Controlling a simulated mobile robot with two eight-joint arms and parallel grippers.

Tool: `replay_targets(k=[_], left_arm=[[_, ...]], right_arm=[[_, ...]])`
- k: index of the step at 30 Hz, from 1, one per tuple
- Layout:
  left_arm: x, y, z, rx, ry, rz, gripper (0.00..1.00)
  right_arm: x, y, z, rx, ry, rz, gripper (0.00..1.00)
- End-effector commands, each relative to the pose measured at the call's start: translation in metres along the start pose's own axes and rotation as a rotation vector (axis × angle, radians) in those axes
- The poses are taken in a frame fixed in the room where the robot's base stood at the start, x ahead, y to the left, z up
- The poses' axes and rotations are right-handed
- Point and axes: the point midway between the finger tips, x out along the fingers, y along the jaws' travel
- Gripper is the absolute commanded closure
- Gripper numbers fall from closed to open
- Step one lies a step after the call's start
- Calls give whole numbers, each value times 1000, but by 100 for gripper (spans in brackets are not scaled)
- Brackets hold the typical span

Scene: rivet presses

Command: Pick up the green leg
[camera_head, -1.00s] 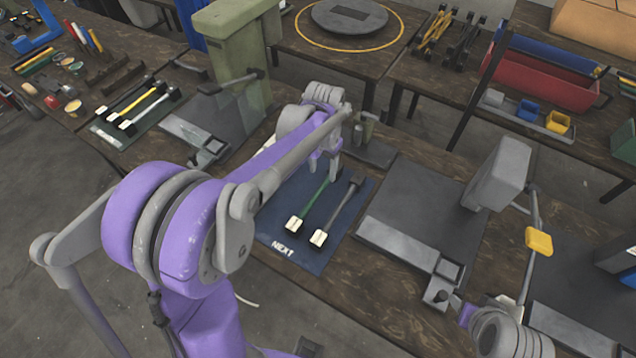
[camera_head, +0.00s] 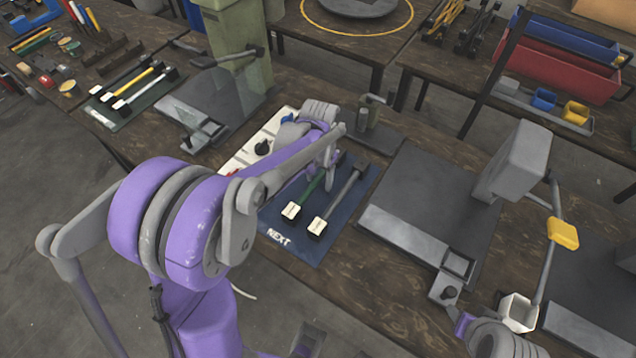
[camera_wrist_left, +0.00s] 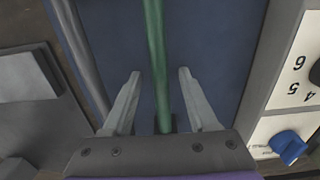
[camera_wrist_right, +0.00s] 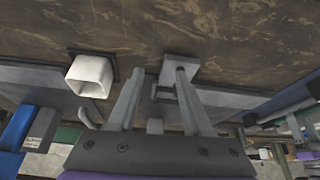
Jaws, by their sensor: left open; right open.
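The green leg (camera_head: 313,188), a thin green rod with a white block end, lies on a dark blue mat (camera_head: 284,246) marked NEXT. A similar grey leg (camera_head: 342,200) lies to its right. My left gripper (camera_head: 326,178) is over the far half of the green leg. In the left wrist view, the green leg (camera_wrist_left: 157,55) runs between the open fingers of my left gripper (camera_wrist_left: 160,75), with a visible gap on both sides. My right gripper (camera_wrist_right: 157,71) is open and empty; its fingers are not clear in the head view.
A white panel with knobs (camera_head: 240,160) stands close left of the mat. A grey press (camera_head: 515,165) stands to the right. A white square cup (camera_head: 518,313) is beside my right wrist. Another mat with several legs (camera_head: 127,100) lies at the far left.

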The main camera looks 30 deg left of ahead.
Motion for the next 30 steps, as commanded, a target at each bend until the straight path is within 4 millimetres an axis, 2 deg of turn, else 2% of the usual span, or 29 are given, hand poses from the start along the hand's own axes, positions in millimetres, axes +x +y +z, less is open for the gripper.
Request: replay_targets(k=[2,9,12,25,30], left_arm=[[-1,0,0,0,0,0,43],[-1,0,0,-1,0,0,86],[-1,0,0,-1,0,0,100],[-2,0,0,-1,0,0,100],[-14,1,-3,0,1,0,100]], right_arm=[[-1,0,-1,0,0,0,50],[-1,0,-1,0,0,0,50],[-1,0,-1,0,0,0,50],[-1,0,-1,0,1,0,50],[-8,0,-7,0,4,0,50]])
